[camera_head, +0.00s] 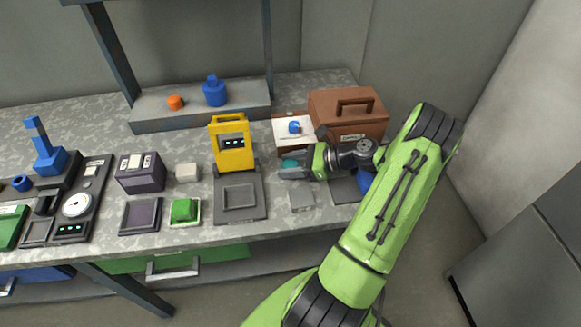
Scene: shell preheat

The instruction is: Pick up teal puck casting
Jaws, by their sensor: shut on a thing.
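The teal puck casting (290,163) shows as a small teal patch between the fingers of my gripper (291,170). My gripper is shut on it, over the right part of the bench, just right of the yellow frame. The fingers hide much of the puck. I cannot tell whether it is clear of the surface below.
A yellow frame (232,147) stands left of my gripper, with a grey square tray (240,197) before it. A brown case (347,114) and a white plate (286,137) with a blue piece are behind. A grey block (301,200) sits in front. A wall is on the right.

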